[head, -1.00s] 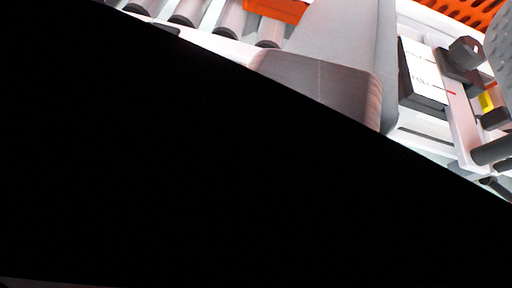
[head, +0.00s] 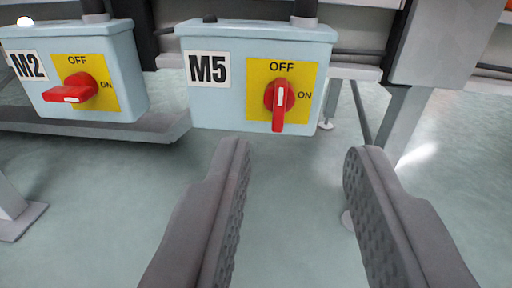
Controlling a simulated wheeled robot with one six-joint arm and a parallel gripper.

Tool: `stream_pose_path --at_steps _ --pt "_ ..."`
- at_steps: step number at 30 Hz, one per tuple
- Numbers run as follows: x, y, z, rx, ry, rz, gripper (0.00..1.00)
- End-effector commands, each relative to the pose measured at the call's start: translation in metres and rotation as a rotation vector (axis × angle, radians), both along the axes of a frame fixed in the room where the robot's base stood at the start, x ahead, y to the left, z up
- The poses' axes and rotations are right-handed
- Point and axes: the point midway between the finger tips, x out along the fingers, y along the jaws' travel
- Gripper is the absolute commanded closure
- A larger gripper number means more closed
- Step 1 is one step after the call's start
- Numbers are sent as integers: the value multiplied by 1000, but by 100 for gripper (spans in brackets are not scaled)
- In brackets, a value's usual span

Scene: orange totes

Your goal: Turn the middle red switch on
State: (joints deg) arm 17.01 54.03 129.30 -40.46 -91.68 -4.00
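Two red rotary switches show, each on a yellow plate marked OFF at the top and ON at the right. The switch on the M5 box (head: 280,98) has its handle upright, its long end pointing down. The switch on the M2 box (head: 72,90) has its handle lying level, its long end pointing left. Only two switches are in view, so I cannot tell from here which is the middle one. My gripper (head: 299,150) is open and empty. Its fingertips appear just below the M5 box, either side of that switch's line, apart from the handle.
The pale blue M5 box (head: 228,108) and M2 box (head: 130,65) hang side by side with a gap between. A grey frame post (head: 402,125) stands right of M5. A grey metal foot (head: 18,222) is at the lower left.

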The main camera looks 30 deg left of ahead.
Motion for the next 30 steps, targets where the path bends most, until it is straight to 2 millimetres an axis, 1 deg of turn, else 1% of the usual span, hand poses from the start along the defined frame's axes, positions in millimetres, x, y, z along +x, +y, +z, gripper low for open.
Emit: stream_pose_path --at_steps 1,3,7,11,17,30 --pt "-5 0 -10 12 2 3 67" --pt "-9 1 -18 23 2 7 67" --pt "-12 1 -24 34 0 10 67" --pt "-6 4 -25 36 -2 11 67" --pt "20 17 -25 34 -3 13 67" --pt "91 48 -25 35 -2 12 67"
